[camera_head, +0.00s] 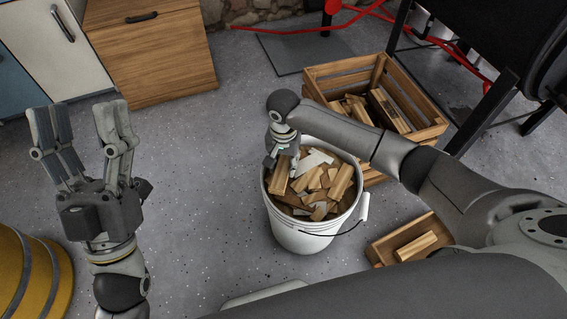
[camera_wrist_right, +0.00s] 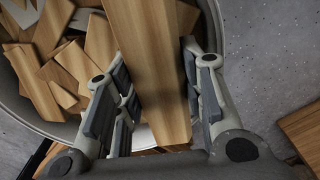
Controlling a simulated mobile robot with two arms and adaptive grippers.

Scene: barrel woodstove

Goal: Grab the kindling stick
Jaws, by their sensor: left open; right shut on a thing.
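A white bucket (camera_head: 306,234) stands on the floor, filled with wooden kindling sticks and pale scraps. My right gripper (camera_head: 283,158) reaches down into the left side of the bucket. In the right wrist view my right gripper (camera_wrist_right: 160,95) is shut on a kindling stick (camera_wrist_right: 152,60), a flat light-brown piece between its fingers. The same stick (camera_head: 279,176) shows below the gripper in the head view, against the other pieces. My left gripper (camera_head: 88,135) is open and empty, raised at the left, away from the bucket.
A wooden crate (camera_head: 345,72) with wood pieces stands behind the bucket. A small wooden box (camera_head: 432,222) lies to its right. A wooden cabinet (camera_head: 150,55) is at the back left, and a yellow barrel-like object (camera_head: 38,275) at lower left. Floor left of the bucket is clear.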

